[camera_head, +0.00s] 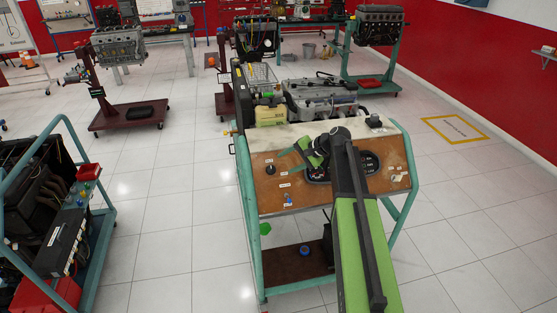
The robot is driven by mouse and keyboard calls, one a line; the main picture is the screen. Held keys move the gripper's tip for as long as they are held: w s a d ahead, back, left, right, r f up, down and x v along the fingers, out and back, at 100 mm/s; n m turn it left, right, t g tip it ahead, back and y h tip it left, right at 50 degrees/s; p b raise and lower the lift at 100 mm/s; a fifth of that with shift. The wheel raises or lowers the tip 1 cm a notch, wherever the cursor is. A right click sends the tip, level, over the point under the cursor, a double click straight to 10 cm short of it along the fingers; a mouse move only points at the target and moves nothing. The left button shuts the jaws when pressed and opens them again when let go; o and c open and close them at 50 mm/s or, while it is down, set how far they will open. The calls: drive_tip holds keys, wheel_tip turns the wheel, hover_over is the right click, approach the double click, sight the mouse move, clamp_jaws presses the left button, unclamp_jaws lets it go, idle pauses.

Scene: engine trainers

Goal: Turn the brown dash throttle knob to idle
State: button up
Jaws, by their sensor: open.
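The brown dash panel (262,200) slopes toward me on the front of a teal-framed engine trainer. A small dark knob (269,170) stands on its left part, near small white labels; its brown colour and its pointing direction cannot be made out. My gripper (287,162) is over the panel, with its green fingers apart and pointing left toward the knob. The fingertips look a short way right of the knob, and nothing shows between them. My green arm covers part of the panel's right side.
A small blue control (288,199) sits lower on the panel. Round gauges (370,162) lie right of my gripper. The engine (320,95) stands behind the panel. Another teal-framed trainer (60,215) is at left. Tiled floor (175,235) is clear between them.

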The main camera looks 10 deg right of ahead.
drive_tip(key=p+v, duration=0.5)
drive_tip(key=v, duration=0.5)
